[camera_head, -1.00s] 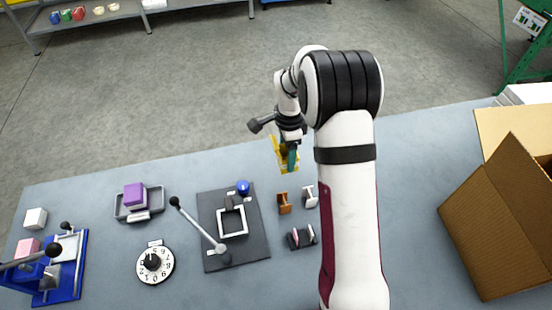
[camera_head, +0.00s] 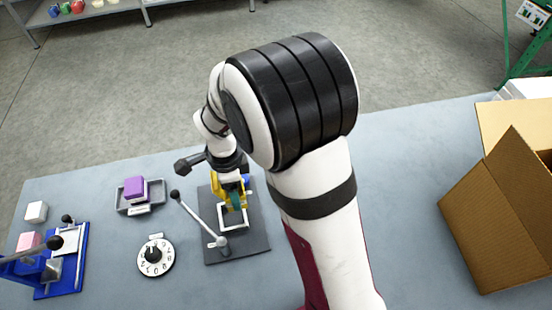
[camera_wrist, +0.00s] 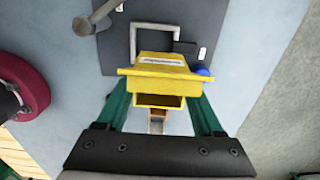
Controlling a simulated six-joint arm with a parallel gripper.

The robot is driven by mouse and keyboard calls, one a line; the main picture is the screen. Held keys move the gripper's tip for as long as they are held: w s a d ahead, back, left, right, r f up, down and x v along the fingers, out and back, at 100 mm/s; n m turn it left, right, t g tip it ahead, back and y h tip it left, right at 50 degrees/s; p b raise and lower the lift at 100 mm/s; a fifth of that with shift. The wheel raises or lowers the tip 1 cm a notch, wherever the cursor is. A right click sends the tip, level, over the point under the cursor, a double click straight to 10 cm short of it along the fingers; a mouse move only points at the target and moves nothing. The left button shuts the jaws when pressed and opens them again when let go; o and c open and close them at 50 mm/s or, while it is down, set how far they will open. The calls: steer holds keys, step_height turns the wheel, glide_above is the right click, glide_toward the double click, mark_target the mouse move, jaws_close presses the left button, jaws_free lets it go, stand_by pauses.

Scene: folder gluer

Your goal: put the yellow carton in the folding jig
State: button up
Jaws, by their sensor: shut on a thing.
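The yellow carton (camera_wrist: 166,84) is between the green fingers of my gripper (camera_wrist: 160,105), which is shut on it. In the head view the carton (camera_head: 228,194) shows partly behind my wrist. The folding jig is a dark plate (camera_head: 258,236) with a white square frame (camera_head: 233,218) and a lever. In the wrist view the carton lies in front of the jig plate (camera_wrist: 196,20) and covers part of the white frame (camera_wrist: 134,42). I cannot tell whether the carton touches the jig.
The jig's lever (camera_head: 198,220) leans left; a blue ball (camera_wrist: 203,71) is beside the frame. A dial (camera_head: 155,256), a grey tray (camera_head: 122,203) holding a purple block (camera_head: 134,190) and a blue press (camera_head: 72,268) stand left. An open cardboard box (camera_head: 495,225) stands right.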

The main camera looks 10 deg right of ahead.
steer(key=shift+s+a+f, duration=0.15)
steer(key=shift+s+a, duration=0.2)
steer(key=shift+a, duration=0.15)
steer(key=shift+s+a+f, duration=0.15)
steer(key=shift+s+a, duration=0.15)
steer(key=shift+a, duration=0.15)
steer(key=shift+f, duration=2.85)
steer(key=o, duration=1.3)
steer(key=shift+r, duration=5)
steer(key=s+d+r+n, duration=0.3)
steer(key=s+n, duration=0.1)
steer(key=s, duration=0.2)
steer(key=s+d+r+n+y, duration=0.1)
steer(key=s+d+r+n, duration=0.1)
steer(key=s, duration=0.5)
steer(key=s+d+r+n, duration=0.3)
steer(key=s+r+n, duration=0.1)
steer(key=s+n, duration=0.2)
steer(key=shift+s+d+y, duration=0.3)
steer(key=shift+s+y, duration=0.1)
steer(key=shift+s, duration=0.15)
